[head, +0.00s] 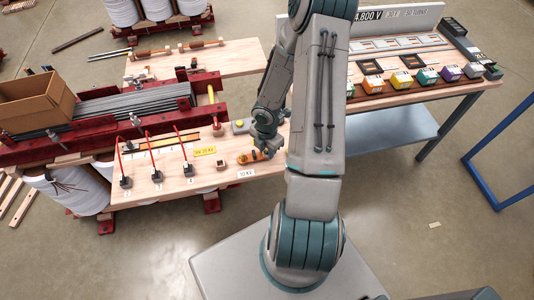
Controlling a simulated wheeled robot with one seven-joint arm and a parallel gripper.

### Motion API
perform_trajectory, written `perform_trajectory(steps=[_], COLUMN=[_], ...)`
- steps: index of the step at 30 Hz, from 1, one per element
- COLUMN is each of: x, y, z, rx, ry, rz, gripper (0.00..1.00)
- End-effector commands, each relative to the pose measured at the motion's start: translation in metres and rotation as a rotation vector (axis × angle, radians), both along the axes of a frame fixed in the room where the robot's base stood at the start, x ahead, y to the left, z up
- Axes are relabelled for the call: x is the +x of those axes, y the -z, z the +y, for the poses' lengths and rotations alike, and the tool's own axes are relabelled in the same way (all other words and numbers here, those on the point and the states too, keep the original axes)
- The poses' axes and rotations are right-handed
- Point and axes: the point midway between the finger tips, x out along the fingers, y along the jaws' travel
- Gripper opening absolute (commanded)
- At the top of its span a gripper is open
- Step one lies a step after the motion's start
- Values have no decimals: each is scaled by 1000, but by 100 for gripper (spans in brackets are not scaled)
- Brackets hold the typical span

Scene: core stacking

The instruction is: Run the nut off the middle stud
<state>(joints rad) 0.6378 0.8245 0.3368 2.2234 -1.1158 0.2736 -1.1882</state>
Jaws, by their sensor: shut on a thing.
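A small orange-brown strip (249,157) with dark fittings lies on the wooden bench top, just left of my gripper. My gripper (267,152) points down over the strip's right part, with its fingers low and close to it. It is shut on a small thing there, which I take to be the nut. The nut and the middle stud are too small and too hidden by the fingers to make out. I cannot tell how far along the stud the nut sits.
Several black terminals with red leads, one of them here (155,175), stand left on the bench top (140,194).

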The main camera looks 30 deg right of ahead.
Motion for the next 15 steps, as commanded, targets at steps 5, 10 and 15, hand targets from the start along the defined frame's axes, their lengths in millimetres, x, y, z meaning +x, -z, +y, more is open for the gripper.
perform_trajectory(steps=[5, 10, 15], x=[0, 0, 0], y=[-2, -3, -3], z=[0, 0, 0], rx=[0, 0, 0], ry=[-55, -201, -337], rz=[0, 0, -1], gripper=[0, 0, 0])
